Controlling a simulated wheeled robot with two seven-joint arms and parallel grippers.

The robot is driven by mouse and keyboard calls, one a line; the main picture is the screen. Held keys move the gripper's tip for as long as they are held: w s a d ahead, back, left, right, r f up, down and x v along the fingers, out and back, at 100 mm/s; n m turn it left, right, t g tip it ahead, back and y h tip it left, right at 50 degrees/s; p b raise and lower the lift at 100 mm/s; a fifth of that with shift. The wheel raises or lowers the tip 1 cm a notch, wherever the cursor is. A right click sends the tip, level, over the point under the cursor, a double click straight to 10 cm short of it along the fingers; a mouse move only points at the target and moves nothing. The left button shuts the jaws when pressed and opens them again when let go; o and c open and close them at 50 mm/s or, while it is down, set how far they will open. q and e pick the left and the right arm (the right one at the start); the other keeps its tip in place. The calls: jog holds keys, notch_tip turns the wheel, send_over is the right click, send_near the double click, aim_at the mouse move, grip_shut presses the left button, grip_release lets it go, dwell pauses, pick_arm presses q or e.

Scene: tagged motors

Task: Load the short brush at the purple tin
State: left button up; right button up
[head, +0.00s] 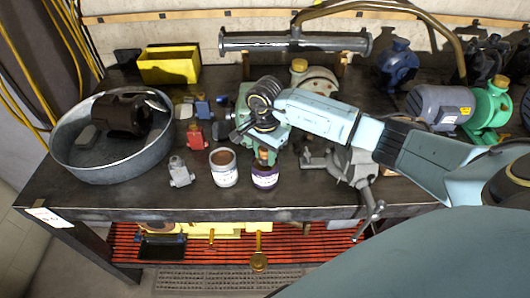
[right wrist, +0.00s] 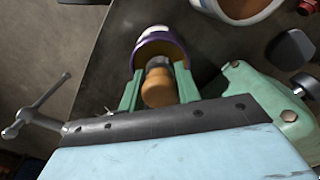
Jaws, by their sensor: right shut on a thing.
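The purple tin (head: 264,179) stands near the front edge of the bench, with a pale label round its middle. It also shows in the right wrist view (right wrist: 172,41), its purple rim towards me. The short brush (right wrist: 157,88) has an orange-brown wooden handle and a grey ferrule. My right gripper (right wrist: 158,92) is shut on the brush, a green finger on each side of the handle. The ferrule points down into the tin's mouth; the bristles are hidden, so I cannot tell how deep they are. In the head view my right gripper (head: 264,152) is just above the tin. My left gripper is not in view.
A white tin with brown contents (head: 223,168) stands close left of the purple tin. A grey vise (head: 352,165) is to the right. Small red (head: 195,140) and grey (head: 180,172) pieces lie left. A round metal tub (head: 75,160) holds a dark motor. A yellow bin (head: 168,65) stands behind.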

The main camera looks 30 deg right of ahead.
jog(key=shift+f+b, duration=0.35)
jog(key=shift+f, duration=0.05)
jog(key=shift+f, duration=0.1)
dwell(1.8)
jog(key=shift+r+p, duration=1.8)
jog(key=shift+r, duration=1.8)
jog(key=shift+f, duration=0.1)
